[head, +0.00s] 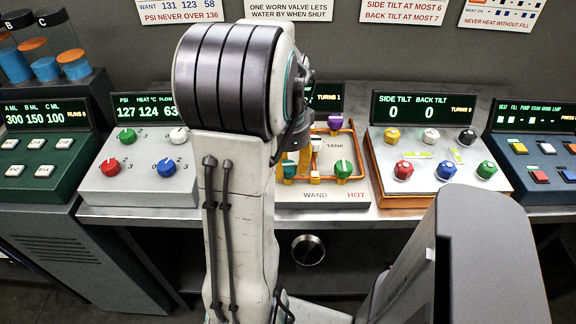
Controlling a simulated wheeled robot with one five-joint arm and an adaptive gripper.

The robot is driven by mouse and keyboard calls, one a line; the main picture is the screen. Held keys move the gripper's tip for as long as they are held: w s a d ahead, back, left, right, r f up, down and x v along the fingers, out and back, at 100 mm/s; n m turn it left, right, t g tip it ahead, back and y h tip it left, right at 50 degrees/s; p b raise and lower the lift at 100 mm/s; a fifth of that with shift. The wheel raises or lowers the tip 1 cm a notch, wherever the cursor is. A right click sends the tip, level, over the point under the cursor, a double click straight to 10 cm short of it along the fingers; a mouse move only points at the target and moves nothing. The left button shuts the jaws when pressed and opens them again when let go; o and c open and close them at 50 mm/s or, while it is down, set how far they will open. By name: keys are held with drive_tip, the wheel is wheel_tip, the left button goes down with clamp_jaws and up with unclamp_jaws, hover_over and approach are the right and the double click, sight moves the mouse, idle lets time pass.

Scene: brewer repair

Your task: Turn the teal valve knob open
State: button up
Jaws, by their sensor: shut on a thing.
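The teal valve knob (289,169) is on the middle panel with the tank and orange pipe loop, just right of my arm and partly hidden. My gripper (290,158) reaches down to this knob from behind my arm. It is shut on the knob as far as the view shows; my arm hides most of the fingers. The panel's display (329,97) reads "TURNS 1", with its left part hidden. A green knob (343,169) sits to the right on the same panel, and a purple knob (335,122) sits behind.
The left panel (140,188) has green, white, red and blue knobs. The right panel (440,185) has several coloured knobs and a tilt display reading 0 and 0. Button panels stand at both ends. The metal bench edge (330,213) runs in front.

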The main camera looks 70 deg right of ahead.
sight(288, 165)
drive_tip(key=shift+a+f+m, duration=0.1)
drive_tip(key=shift+f+m, duration=0.05)
drive_tip(key=shift+m, duration=0.45)
drive_tip(key=o, duration=1.2)
drive_tip(key=shift+r, duration=0.75)
wheel_tip(288, 165, up, 11)
drive_tip(key=shift+f, duration=0.15)
